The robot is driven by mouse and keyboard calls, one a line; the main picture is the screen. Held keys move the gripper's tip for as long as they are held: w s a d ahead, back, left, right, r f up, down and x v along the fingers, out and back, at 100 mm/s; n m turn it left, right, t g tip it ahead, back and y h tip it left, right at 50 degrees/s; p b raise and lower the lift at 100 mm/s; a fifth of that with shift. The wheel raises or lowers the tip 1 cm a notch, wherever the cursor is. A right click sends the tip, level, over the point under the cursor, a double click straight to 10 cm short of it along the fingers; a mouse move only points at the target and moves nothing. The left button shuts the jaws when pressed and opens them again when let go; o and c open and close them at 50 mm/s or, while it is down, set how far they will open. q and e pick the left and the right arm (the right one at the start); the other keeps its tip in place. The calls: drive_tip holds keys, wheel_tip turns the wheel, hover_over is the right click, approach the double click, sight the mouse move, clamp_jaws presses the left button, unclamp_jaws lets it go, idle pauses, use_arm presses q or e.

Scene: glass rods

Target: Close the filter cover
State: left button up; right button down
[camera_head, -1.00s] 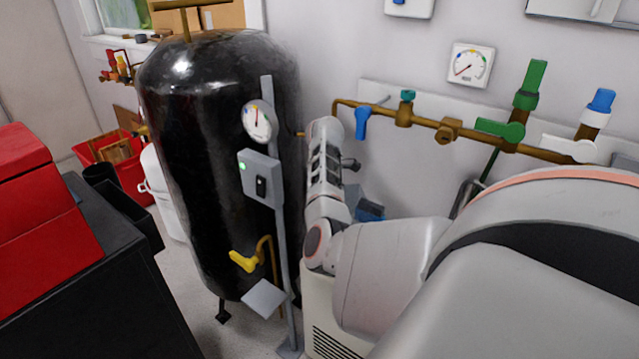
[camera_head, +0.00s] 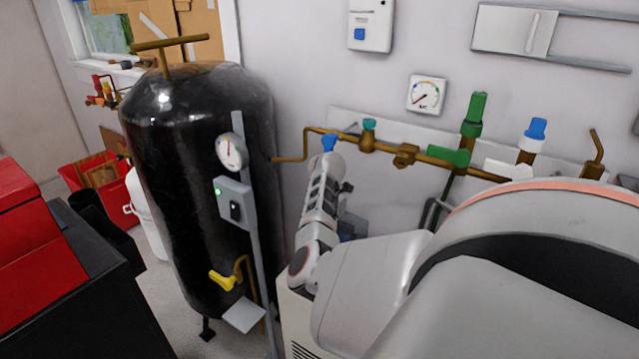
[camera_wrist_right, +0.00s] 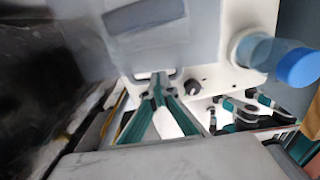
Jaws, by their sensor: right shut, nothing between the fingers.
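I cannot tell for sure which part is the filter cover. In the right wrist view a pale housing with a blurred grey panel (camera_wrist_right: 146,17) fills the top. A clear cylinder with a blue cap (camera_wrist_right: 297,68) sticks out at its right. My right gripper (camera_wrist_right: 159,80) shows there as two teal fingers meeting in front of the housing, shut and empty; touching or apart, I cannot tell. In the head view my right arm reaches beside the black tank (camera_head: 185,150), and the gripper is hidden behind my wrist. My left gripper is out of view.
A brass pipe (camera_head: 480,174) with coloured valves and a gauge (camera_head: 427,95) run along the wall. The tank carries a grey switch box (camera_head: 234,203) and a yellow valve (camera_head: 223,280). A red toolbox (camera_head: 35,235) stands at left. Teal-and-black tools (camera_wrist_right: 243,112) show at right in the wrist view.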

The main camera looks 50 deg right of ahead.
drive_tip(key=shift+s+d+f+n+p, duration=0.15)
drive_tip(key=shift+s+f+n+p, duration=0.25)
drive_tip(key=shift+s, duration=0.35)
drive_tip(key=c, duration=2.8)
unclamp_jaws()
drive_tip(key=shift+f, duration=0.1)
drive_tip(key=o, duration=1.9)
drive_tip(key=shift+w, duration=0.1)
drive_tip(key=shift+d, duration=0.15)
drive_tip(key=shift+w, duration=0.1)
drive_tip(key=shift+r, duration=0.2)
wheel_tip(320, 180, up, 12)
